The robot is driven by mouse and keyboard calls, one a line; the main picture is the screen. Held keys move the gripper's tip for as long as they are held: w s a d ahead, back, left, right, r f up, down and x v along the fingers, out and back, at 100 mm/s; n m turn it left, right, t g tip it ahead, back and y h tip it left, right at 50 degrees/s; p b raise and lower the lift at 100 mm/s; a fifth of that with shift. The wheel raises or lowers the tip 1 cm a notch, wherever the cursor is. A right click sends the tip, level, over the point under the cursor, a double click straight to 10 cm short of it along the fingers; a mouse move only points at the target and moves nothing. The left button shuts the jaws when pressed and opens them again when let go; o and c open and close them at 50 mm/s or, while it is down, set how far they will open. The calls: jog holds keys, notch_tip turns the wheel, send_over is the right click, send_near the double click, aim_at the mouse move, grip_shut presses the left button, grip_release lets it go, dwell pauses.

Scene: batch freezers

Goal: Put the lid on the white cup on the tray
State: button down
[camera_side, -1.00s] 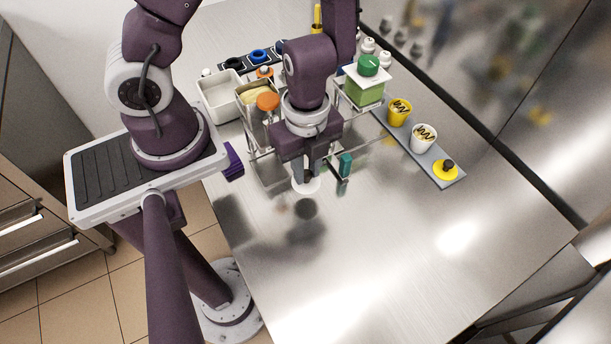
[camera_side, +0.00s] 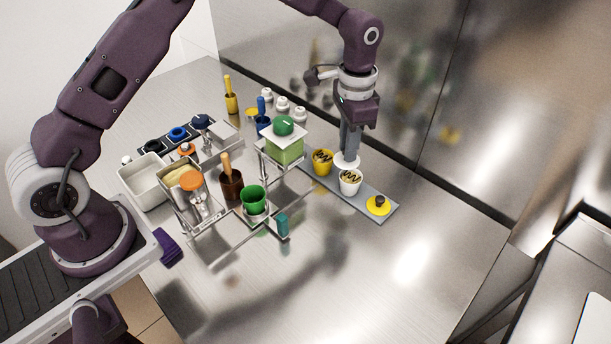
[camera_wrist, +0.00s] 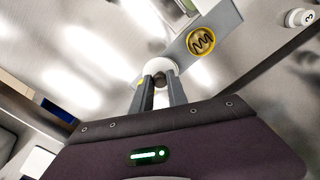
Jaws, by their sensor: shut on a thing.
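My gripper (camera_side: 348,153) is shut on a white lid (camera_side: 345,163) by its dark knob and points down over the tray. In the wrist view the lid (camera_wrist: 159,70) sits between the fingertips (camera_wrist: 160,82). The white cup (camera_side: 350,184), with a dark zigzag on top, stands upright on the grey tray (camera_side: 367,208). In the side view the lid appears just above and behind the cup's rim; I cannot tell whether they touch. In the wrist view the lid and fingers hide the cup.
A yellow cup (camera_side: 322,164) and a yellow lid with a dark knob (camera_side: 378,206) are on the same tray. The table's front right is clear.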

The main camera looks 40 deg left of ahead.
jog(key=shift+w+d+r+n, duration=0.1)
jog(key=shift+w+r+n, duration=0.1)
jog(key=shift+w, duration=0.3)
jog(key=shift+w+r+n, duration=0.1)
jog(key=shift+w+n, duration=0.1)
jog(key=shift+w, duration=0.3)
jog(key=shift+w+f, duration=0.1)
jog(key=shift+f, duration=3.05)
jog(key=shift+f, duration=0.1)
jog(key=c, duration=1.2)
grip_release()
jog(key=shift+o, duration=0.3)
jog(key=o, duration=0.4)
